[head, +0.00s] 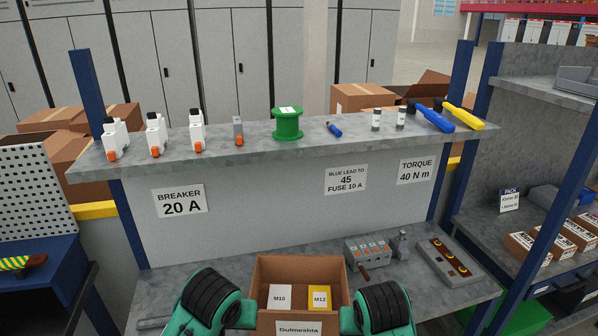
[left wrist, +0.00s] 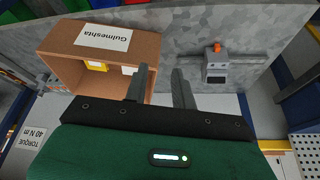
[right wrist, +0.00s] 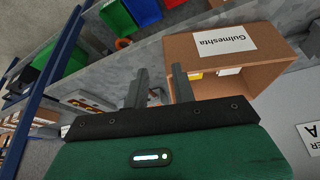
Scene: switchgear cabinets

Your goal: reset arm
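My left gripper (left wrist: 163,85) shows in the left wrist view with its two dark fingers apart and nothing between them. My right gripper (right wrist: 160,85) shows in the right wrist view, also with its fingers apart and empty. In the head view, my two green arms with black ribbed joints stand on either side of a brown cardboard box (head: 298,266) labelled Gulmeshta; the fingers cannot be made out there. The box sits at the bench front and holds a white M10 pack (head: 279,297) and a yellow M12 pack (head: 319,298). Neither gripper visibly holds the box.
Above the bench, a shelf (head: 240,150) carries breakers (head: 156,134), a green spool (head: 287,124) and torque drivers (head: 433,118). Right of the box are a grey terminal block (head: 366,251) and a button unit (head: 448,261). A grey device with an orange top (left wrist: 216,66) stands near my left gripper.

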